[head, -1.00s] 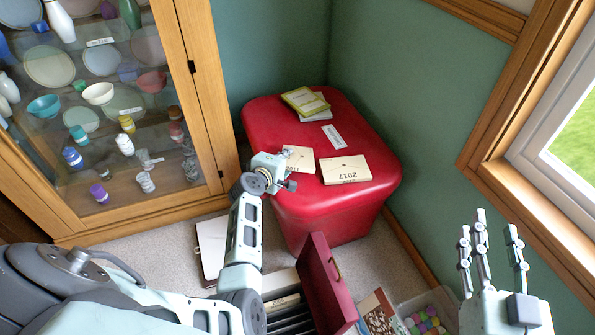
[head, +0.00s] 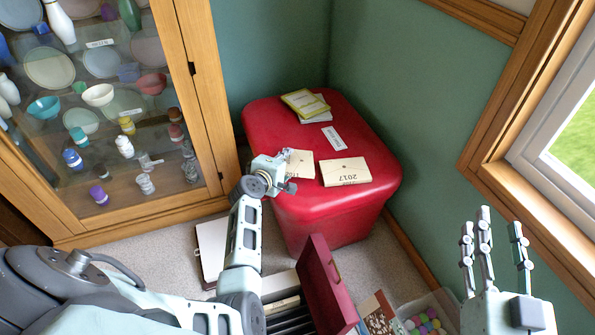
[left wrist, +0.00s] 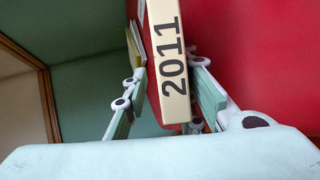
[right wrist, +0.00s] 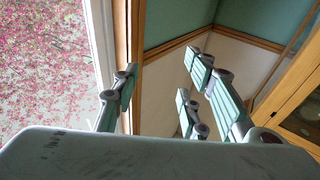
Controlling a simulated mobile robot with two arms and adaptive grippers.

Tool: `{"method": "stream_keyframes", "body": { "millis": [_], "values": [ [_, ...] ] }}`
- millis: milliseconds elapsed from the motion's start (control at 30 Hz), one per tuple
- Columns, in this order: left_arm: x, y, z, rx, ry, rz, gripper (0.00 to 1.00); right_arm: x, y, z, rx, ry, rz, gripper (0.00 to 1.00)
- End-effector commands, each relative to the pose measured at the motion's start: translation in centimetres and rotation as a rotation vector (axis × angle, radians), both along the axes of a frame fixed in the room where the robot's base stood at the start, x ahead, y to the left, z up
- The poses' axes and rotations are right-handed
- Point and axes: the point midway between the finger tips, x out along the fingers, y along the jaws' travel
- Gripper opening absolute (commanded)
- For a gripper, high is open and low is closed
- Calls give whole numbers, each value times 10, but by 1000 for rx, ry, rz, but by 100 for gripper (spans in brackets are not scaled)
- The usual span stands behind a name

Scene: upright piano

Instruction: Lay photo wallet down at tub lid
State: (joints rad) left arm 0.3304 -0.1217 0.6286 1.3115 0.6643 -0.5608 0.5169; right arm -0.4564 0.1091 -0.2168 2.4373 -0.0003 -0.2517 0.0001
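A cream photo wallet marked 2011 (head: 300,165) lies on the red tub lid (head: 275,125), near its left front edge. My left gripper (head: 277,172) is at that edge, at the wallet's near end. In the left wrist view the wallet's spine (left wrist: 170,65) stands between my left fingers, with gaps on both sides, so the gripper looks open around it. Whether a finger touches it is hard to tell. My right gripper (head: 498,245) is raised at the lower right, fingers spread, open and empty; it also shows in the right wrist view (right wrist: 165,95).
A cream wallet marked 2017 (head: 345,171), a small white label (head: 334,138) and a yellow-green booklet (head: 305,102) share the lid. A glass cabinet (head: 95,130) stands left. A dark red drawer front (head: 325,285) and a box of coloured balls (head: 425,325) are below.

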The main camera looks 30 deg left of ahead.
Motion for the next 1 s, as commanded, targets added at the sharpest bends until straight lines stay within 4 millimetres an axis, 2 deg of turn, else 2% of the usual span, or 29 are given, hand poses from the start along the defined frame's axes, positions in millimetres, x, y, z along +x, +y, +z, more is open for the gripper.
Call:
{"method": "stream_keyframes", "body": {
  "millis": [467,1000],
  "values": [
    [-14,-1,7,0,0,0,25,-3,-9,-53,-68,263,-17,40],
    [-31,-3,13,1,0,0,25,-28,-23,-112,-142,566,-36,40]
  ]
}}
